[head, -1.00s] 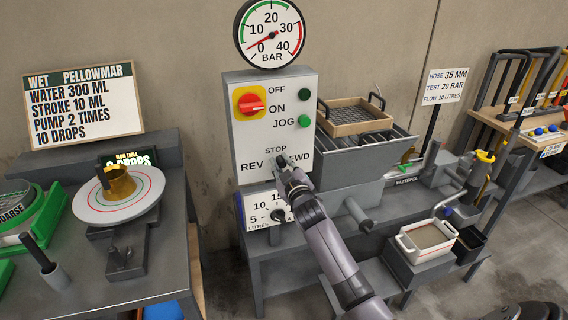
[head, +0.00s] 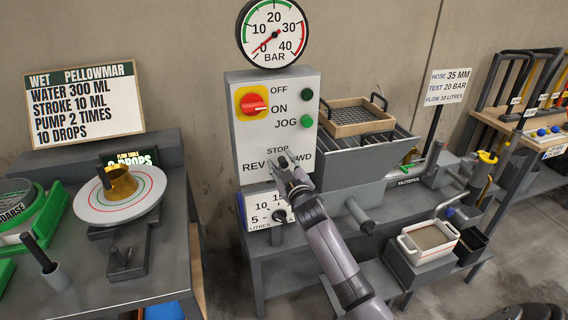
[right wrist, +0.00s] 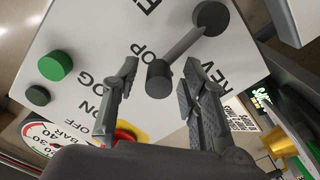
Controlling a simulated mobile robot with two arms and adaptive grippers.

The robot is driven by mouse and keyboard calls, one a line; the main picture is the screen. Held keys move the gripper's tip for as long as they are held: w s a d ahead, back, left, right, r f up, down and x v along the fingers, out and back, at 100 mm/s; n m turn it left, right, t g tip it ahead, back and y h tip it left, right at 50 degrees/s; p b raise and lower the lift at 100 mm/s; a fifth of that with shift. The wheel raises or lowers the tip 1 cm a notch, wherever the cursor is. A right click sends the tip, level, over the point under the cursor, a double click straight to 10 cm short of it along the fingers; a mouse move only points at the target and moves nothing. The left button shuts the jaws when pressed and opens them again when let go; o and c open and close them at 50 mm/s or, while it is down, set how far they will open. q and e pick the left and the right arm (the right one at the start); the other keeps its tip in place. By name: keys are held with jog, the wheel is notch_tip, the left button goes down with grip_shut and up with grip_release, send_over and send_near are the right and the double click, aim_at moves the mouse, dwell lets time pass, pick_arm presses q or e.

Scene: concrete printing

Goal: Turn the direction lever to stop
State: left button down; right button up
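The direction lever (right wrist: 178,50) is a dark grey arm with a round pivot hub and a cylindrical knob at its free end. In the right wrist view it slants from the hub towards the STOP lettering, which it partly covers; perspective leaves its exact setting unclear. My right gripper (right wrist: 160,68) is open, one finger on each side of the knob, with visible gaps. In the head view my right gripper (head: 284,163) is in front of the white control panel (head: 252,150), below STOP and between REV and FWD, and hides most of the lever. My left gripper is not in view.
A pressure gauge (head: 272,33) tops the panel. A hopper with a sieve (head: 358,117) stands right of it, a flow table (head: 118,200) left.

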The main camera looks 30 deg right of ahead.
jog(key=v, duration=1.2)
